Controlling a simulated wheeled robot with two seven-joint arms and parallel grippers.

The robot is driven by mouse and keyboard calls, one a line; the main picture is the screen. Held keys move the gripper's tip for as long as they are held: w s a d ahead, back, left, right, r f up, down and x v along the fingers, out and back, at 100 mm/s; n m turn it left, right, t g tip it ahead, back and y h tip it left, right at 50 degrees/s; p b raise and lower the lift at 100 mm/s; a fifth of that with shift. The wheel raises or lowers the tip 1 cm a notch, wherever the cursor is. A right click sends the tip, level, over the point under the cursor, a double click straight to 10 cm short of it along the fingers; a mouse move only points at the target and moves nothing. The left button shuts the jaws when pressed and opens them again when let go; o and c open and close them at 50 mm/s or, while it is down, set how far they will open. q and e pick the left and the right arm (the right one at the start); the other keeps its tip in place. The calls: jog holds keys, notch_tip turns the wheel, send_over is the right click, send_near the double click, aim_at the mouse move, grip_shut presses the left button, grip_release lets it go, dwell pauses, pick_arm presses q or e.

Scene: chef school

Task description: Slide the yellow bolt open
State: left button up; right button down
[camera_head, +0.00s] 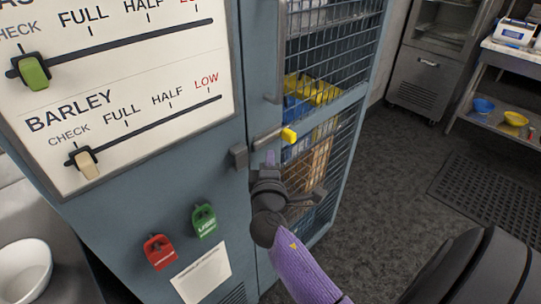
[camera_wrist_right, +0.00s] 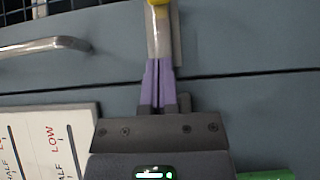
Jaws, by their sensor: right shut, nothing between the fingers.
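The bolt is a pale metal rod with a yellow knob (camera_head: 289,135), set across the seam between the blue-grey cabinet front and the mesh door. A grey catch block (camera_head: 238,157) sits at its left end. My right gripper (camera_head: 269,158) is shut and empty, with its purple fingertips just below the rod. In the right wrist view the closed fingers (camera_wrist_right: 158,85) point at the metal rod (camera_wrist_right: 158,38), and the yellow knob (camera_wrist_right: 158,3) is cut by the top edge. I cannot tell whether the fingertips touch the rod. My left gripper is not in view.
The mesh door (camera_head: 330,50) has a vertical handle (camera_head: 278,50) above the bolt. A white bowl (camera_head: 25,270) stands lower left.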

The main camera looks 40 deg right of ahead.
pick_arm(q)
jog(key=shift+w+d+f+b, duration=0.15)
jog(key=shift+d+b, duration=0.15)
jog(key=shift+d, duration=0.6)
pick_arm(e)
jog(key=v, duration=0.7)
jog(key=shift+s, duration=0.35)
jog(key=shift+f, duration=0.1)
